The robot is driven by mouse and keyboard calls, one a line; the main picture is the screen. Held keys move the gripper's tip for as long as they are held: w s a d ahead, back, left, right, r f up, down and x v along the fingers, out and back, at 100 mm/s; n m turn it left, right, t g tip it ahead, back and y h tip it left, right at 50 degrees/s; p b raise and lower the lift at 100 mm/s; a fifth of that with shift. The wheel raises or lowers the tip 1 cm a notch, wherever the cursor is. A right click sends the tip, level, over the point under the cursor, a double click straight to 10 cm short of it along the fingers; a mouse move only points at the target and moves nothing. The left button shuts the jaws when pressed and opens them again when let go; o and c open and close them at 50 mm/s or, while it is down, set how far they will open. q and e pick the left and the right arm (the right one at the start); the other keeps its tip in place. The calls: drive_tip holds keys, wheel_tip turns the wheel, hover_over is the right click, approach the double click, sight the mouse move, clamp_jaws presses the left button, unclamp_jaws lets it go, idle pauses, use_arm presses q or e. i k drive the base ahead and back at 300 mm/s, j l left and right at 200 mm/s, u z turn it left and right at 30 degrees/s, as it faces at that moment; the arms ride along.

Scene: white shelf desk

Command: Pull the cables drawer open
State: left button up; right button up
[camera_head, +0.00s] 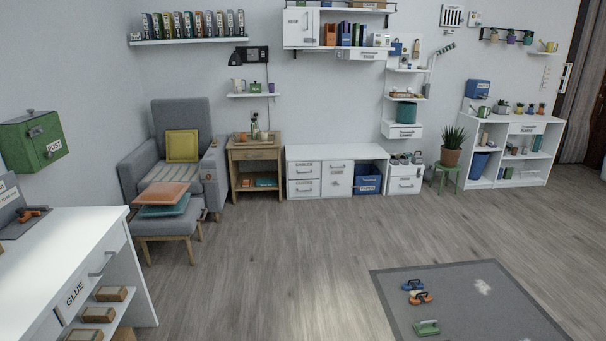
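A low white desk (337,152) stands against the back wall. On its left side are two stacked drawers, an upper drawer (305,169) and a lower drawer (305,188). Both are shut, with dark handles and small labels. A door or deeper front (338,178) with a handle is beside them, also shut. The labels are too small to read surely, so I cannot tell which drawer is the cables drawer. Neither of my grippers is in view.
A wooden side table (254,151) and grey armchair (184,140) stand left of the desk. A blue bin (367,182) is under its right end. A grey mat (465,305) with brushes lies at the front right. The wooden floor (300,235) before the desk is clear.

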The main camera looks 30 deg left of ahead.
sight(309, 169)
drive_tip(key=i+j+u, duration=0.3)
drive_tip(key=i+u, duration=0.15)
drive_tip(key=i+j+u, duration=0.25)
drive_tip(key=i, duration=0.65)
drive_tip(key=i+u, duration=0.25)
drive_tip(key=i, duration=2.35)
